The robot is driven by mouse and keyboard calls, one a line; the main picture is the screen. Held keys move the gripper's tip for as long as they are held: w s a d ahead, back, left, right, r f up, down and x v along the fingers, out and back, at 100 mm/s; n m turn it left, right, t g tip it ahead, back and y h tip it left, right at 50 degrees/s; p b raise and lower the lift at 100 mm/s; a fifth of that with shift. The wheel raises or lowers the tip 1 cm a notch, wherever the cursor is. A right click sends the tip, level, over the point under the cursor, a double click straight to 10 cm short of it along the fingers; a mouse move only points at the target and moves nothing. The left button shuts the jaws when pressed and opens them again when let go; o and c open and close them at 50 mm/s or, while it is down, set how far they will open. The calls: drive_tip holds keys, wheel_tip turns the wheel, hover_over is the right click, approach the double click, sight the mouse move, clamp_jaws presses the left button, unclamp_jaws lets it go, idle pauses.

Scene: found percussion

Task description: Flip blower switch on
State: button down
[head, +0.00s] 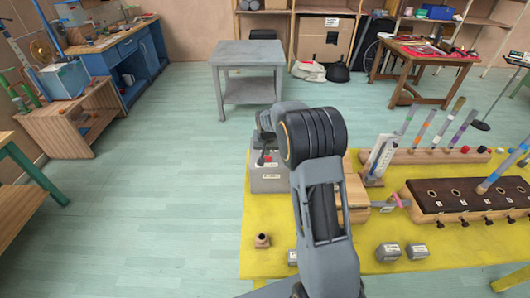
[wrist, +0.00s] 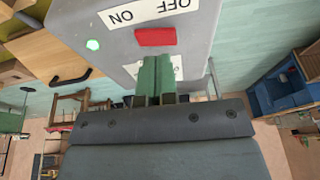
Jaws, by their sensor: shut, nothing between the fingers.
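The blower switch is a red piece (wrist: 155,37) on the face of a grey box (wrist: 200,20) in the wrist view. A white label reading ON and OFF (wrist: 143,12), upside down, is beside it. A round green lamp (wrist: 93,45) on the box looks lit. In the head view the grey box (head: 268,182) stands on the yellow table, partly behind my arm. My gripper (wrist: 156,58) is shut and empty, its green fingertips close to the red switch; I cannot tell whether they touch. The fingers partly cover a second white label.
The yellow table (head: 262,215) also holds a dark wooden block with holes (head: 470,190), a rack of coloured tubes (head: 425,155) and small grey blocks (head: 388,252). A grey side table (head: 248,52) stands behind. The floor to the left is clear.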

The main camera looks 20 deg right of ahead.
drive_tip(key=s+d+r+b, duration=0.1)
drive_tip(key=s+d+r, duration=0.1)
drive_tip(key=r, duration=0.9)
drive_tip(key=shift+s+b, duration=0.4)
drive_tip(key=shift+s, duration=0.5)
drive_tip(key=s+a+r+n, duration=0.1)
drive_tip(key=s+a, duration=0.3)
drive_tip(key=s, duration=0.9)
drive_tip(key=s+a+r+n+t, duration=0.1)
drive_tip(key=s+a+n, duration=0.2)
drive_tip(key=s, duration=1)
drive_tip(key=shift+a+y, duration=0.4)
drive_tip(key=shift+a, duration=0.65)
drive_tip(key=shift+s, duration=0.1)
